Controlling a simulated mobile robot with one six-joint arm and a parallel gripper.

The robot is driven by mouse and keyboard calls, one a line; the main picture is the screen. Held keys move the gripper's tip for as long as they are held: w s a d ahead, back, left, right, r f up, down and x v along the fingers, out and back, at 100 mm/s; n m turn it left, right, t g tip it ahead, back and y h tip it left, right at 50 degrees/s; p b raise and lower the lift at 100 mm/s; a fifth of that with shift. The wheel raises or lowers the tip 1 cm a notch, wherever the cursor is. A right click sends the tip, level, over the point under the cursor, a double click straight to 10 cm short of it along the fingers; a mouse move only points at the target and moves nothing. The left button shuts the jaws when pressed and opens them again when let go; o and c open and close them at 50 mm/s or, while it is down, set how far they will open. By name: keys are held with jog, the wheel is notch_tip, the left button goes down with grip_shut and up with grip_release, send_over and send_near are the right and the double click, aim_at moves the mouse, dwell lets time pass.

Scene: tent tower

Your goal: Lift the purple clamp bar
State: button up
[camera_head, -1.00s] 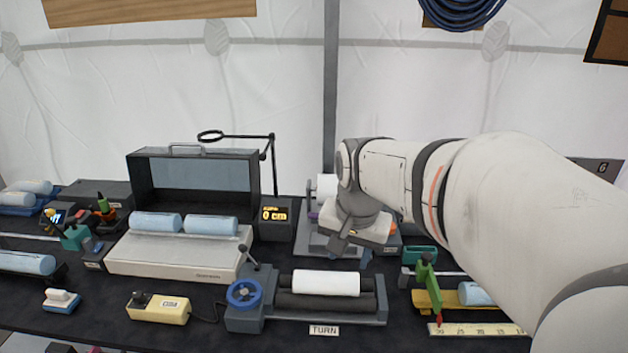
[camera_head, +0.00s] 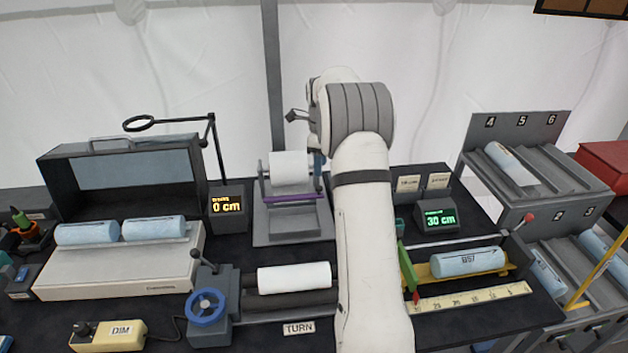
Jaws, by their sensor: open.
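The purple clamp bar (camera_head: 292,197) lies level across the front of a grey stand, just below a white roll (camera_head: 290,168) held between its side posts. My gripper (camera_head: 293,131) is up and behind my arm's wrist, above the white roll and higher in the picture than the bar. Its jaws are open and empty, pointing left, and it is apart from the bar. The bar's right end is close to my arm in the picture.
A display reading 0 cm (camera_head: 228,208) stands left of the grey stand. A roller unit with a blue wheel (camera_head: 207,306) is in front. My arm hides part of the table to the right, beside a 30 cm display (camera_head: 440,217).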

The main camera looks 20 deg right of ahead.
aim_at(319, 187)
notch_tip(319, 187, down, 8)
jog(key=shift+a+r+p, duration=0.15)
jog(key=shift+r+p, duration=0.1)
jog(key=shift+p, duration=0.4)
jog(key=shift+c, duration=0.4)
grip_shut()
